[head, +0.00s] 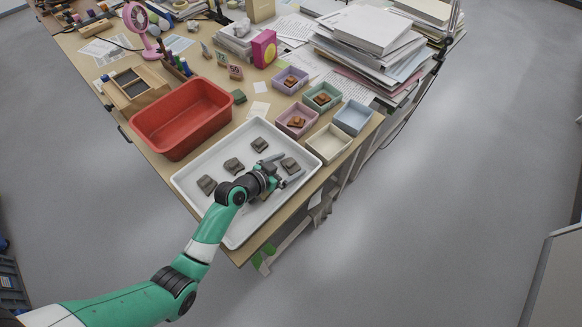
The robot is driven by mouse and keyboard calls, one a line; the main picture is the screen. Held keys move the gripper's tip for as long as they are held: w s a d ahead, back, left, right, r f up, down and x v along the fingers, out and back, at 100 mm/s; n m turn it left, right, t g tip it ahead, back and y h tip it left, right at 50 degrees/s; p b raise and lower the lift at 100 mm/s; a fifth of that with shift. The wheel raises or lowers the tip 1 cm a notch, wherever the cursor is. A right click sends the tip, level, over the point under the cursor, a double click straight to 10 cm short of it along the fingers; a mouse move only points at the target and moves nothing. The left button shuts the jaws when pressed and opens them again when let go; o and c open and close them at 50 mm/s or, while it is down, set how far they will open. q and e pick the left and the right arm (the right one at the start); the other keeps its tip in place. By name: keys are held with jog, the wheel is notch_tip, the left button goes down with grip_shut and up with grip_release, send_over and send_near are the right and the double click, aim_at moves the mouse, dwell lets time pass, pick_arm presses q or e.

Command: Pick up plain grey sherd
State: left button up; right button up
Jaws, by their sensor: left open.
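Several grey sherds lie apart in the white tray (222,232). One sherd (260,144) is near the tray's far edge, one (234,165) near the middle, and one (207,184) toward the left. Another grey sherd (290,164) lies on the right, right by the fingers of my left gripper (289,171). That gripper is open over the right part of the tray. I cannot tell whether its fingers touch this sherd. My wrist hides part of the tray floor. The sherds' surface markings are too small to make out. My right gripper is out of view.
A red basin (183,112) stands left of the tray. Small boxes in purple (297,132), green (310,100), blue (353,130) and cream (316,152) stand behind and right; some hold brown sherds. Paper stacks (370,60) fill the back right. The table's front edge is close to the tray.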

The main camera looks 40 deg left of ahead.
pick_arm(q)
jog(key=c, duration=1.3)
jog(key=shift+r, duration=0.2)
jog(key=shift+r+p, duration=0.4)
jog(key=shift+p, duration=0.05)
grip_shut()
jog(key=s+d+r+p, duration=0.9)
jog(key=s+d+r, duration=0.1)
jog(key=r, duration=0.2)
